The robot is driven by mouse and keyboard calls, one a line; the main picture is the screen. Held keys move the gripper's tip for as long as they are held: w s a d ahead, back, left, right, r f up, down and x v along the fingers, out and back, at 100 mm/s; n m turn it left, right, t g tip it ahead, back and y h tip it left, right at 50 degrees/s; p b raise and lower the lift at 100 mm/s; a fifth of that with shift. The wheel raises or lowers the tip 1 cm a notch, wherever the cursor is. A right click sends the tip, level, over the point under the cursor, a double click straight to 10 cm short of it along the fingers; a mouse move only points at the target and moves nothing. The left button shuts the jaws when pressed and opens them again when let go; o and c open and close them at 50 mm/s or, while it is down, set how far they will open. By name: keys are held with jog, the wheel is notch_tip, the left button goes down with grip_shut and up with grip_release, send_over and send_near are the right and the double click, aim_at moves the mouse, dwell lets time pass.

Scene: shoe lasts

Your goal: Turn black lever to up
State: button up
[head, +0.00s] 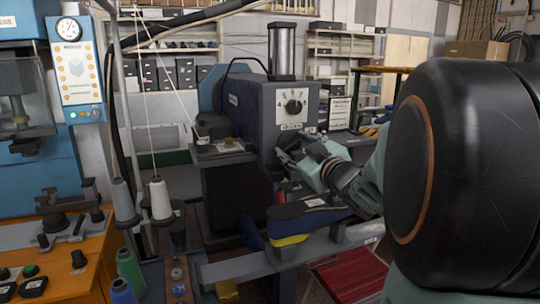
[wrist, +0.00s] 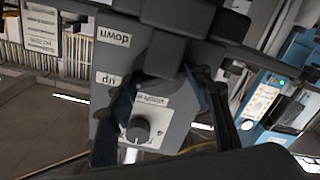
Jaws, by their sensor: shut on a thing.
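The black lever (wrist: 165,55) shows in the wrist view as a dark block on the grey machine face, beside the "down" label (wrist: 115,37) and the "up" label (wrist: 105,78), which both read upside down. Its exact angle is hard to tell. My gripper (wrist: 168,72) has one finger on each side of the lever and is shut on it. There the gripper hides the lever.
A blue and yellow shoe last (head: 305,218) lies on a grey bar below my arm. Thread cones (head: 160,200) stand on the left, near an orange bench (head: 60,250).

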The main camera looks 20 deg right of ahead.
jog(key=shift+n+b, duration=0.35)
jog(key=shift+n, duration=0.25)
jog(key=shift+f, duration=0.1)
jog(key=o, duration=1.2)
jog(key=shift+c, duration=0.2)
jog(key=shift+p, duration=0.35)
